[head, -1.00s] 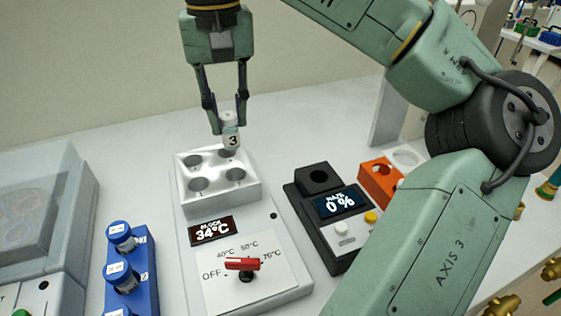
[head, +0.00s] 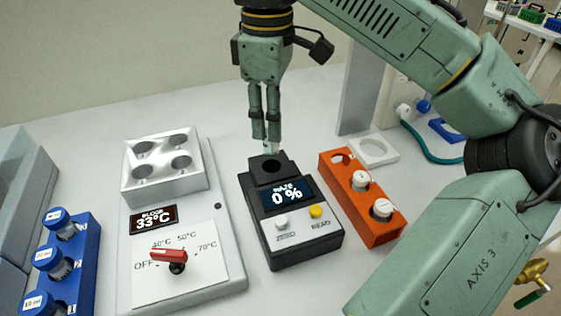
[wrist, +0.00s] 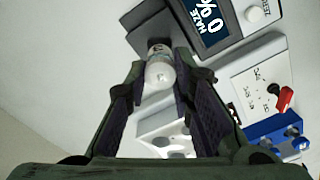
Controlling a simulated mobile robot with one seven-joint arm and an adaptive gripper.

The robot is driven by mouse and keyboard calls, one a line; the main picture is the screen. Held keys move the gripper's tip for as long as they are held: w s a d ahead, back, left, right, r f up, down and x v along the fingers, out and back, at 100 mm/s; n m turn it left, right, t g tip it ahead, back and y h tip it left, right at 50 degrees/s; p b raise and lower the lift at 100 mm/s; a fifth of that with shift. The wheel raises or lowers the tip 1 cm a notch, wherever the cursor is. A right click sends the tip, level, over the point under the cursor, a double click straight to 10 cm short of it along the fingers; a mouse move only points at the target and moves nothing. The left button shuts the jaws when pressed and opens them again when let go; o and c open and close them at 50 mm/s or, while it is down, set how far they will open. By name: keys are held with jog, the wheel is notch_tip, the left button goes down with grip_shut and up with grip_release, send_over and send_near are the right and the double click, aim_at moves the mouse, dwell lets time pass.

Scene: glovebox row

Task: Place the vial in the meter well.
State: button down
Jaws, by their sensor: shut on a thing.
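The vial (wrist: 160,72) is small and pale, with a dark mark on its side; it sits between the fingertips in the wrist view. In the head view only a pale sliver of the vial (head: 271,148) shows below the fingers. My gripper (head: 266,138) is shut on it, just behind and above the meter's raised black block. The meter (head: 291,225) is black, with a display reading HAZE 0 %. Its round dark well (head: 271,166) looks empty. I cannot tell the exact gap between vial and well.
The heater block (head: 165,190) has several empty holes and stands left of the meter, its display at 33°C. An orange rack (head: 372,222) with white-capped vials is close on the right. A blue rack (head: 84,270) with blue-capped vials is at the far left. A white holder (head: 375,151) stands behind.

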aim_at(271, 152)
jog(key=shift+f+p, duration=0.3)
jog(key=shift+f, duration=3.25)
jog(key=shift+f, duration=0.15)
jog(key=c, duration=1.4)
grip_release()
notch_tip(271, 152, up, 12)
jog(key=shift+r, duration=0.2)
